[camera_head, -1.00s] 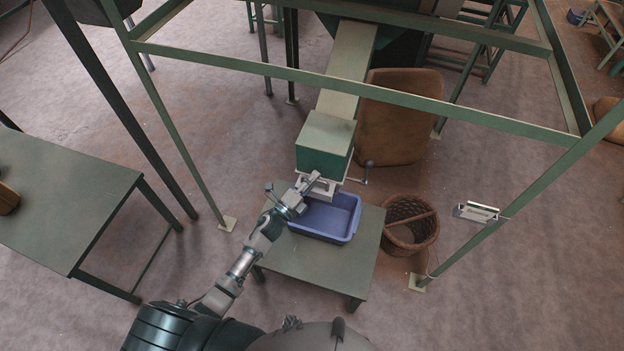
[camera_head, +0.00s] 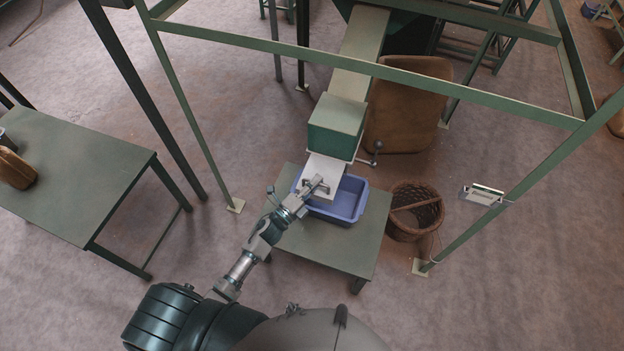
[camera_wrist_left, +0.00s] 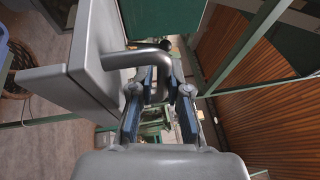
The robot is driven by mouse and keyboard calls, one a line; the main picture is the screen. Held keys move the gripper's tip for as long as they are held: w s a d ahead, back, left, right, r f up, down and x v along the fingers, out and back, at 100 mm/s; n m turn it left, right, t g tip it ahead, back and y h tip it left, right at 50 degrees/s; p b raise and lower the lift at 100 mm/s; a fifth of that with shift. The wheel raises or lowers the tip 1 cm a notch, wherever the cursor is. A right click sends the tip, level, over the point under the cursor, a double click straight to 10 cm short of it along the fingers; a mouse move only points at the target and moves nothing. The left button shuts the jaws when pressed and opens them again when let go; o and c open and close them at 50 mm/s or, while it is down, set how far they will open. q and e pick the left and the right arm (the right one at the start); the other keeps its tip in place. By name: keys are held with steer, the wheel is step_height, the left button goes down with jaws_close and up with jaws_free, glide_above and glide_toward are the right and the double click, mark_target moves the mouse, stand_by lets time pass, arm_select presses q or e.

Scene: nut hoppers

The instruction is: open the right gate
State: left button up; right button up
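The gate is a pale plate (camera_head: 325,167) sticking out toward me from under the green chute box (camera_head: 336,128). It lies above a blue bin (camera_head: 346,203). My left gripper (camera_head: 317,186) is at the plate's handle. In the left wrist view, the plate (camera_wrist_left: 88,50) is at the left, and its bent grey handle (camera_wrist_left: 150,56) runs between the fingers of my gripper (camera_wrist_left: 160,95), which are closed on it. The exact contact is partly hidden. My right gripper is not in view.
The bin stands on a small green table (camera_head: 350,247). A wicker basket (camera_head: 415,212) is to its right. A lever (camera_head: 376,150) sticks out beside the chute. Green frame posts (camera_head: 190,120) surround the area. A larger table (camera_head: 75,175) is at the left.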

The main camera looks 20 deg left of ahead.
arm_select(q)
steer(key=shift+w+d+f, duration=0.1)
steer(key=shift+w+d, duration=0.05)
steer(key=shift+d, duration=0.2)
steer(key=v, duration=1.1)
steer(key=shift+s, duration=0.45)
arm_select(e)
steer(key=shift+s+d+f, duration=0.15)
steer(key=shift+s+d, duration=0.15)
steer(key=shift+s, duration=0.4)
arm_select(q)
steer(key=shift+a, duration=0.3)
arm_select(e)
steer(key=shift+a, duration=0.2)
